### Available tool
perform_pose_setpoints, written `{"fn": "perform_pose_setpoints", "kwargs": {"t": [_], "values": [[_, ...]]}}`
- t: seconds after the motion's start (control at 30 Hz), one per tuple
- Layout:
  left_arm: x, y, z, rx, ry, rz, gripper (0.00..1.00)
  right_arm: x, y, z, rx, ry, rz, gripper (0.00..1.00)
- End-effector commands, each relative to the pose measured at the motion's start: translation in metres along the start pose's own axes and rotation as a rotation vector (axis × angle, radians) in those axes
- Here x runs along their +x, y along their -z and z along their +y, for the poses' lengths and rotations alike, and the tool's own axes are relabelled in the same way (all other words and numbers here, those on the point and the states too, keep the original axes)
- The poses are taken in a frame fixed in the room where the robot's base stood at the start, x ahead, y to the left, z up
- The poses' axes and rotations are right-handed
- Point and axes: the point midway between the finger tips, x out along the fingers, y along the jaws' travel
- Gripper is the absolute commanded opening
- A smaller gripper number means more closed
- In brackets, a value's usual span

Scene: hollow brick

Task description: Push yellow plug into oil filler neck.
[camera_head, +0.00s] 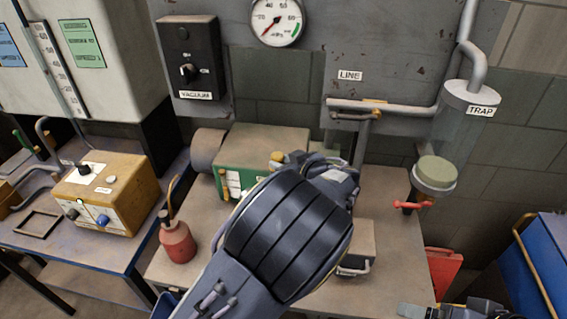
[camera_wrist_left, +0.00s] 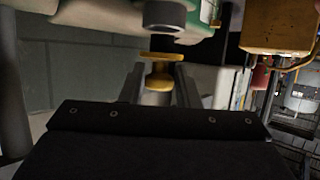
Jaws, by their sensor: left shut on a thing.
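In the left wrist view, the yellow plug (camera_wrist_left: 160,57) sits between the fingertips of my left gripper (camera_wrist_left: 158,74), which is shut on it. The dark round oil filler neck (camera_wrist_left: 165,15) shows at the top of that view, just beyond the plug. A gap shows between the plug's flange and the neck's rim. In the head view, a small yellow piece, probably the plug (camera_head: 277,158), shows at the green pump housing (camera_head: 262,150). My left arm hides the neck and most of the gripper there. Part of my right arm shows at the bottom right edge; its jaws are not clear.
A red oil can (camera_head: 177,240) stands left of my left arm on the bench. A grey box with a handle (camera_head: 357,243) lies to its right. The glass trap (camera_head: 462,125) and red valve handle (camera_head: 410,205) are further right. A yellow box (camera_head: 105,195) stands on the left table.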

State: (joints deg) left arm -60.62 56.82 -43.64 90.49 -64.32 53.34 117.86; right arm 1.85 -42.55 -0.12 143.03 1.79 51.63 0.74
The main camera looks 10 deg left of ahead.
Motion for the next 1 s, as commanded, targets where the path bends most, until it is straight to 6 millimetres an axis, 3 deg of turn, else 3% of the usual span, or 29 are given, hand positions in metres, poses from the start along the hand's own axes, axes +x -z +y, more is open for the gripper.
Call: {"fn": "perform_pose_setpoints", "kwargs": {"t": [1.0], "values": [[0.005,-0.013,0.0,0.0,0.0,0.0,0.03,0.015,-0.008,0.007,0.0,0.0,0.0,0.92]]}}
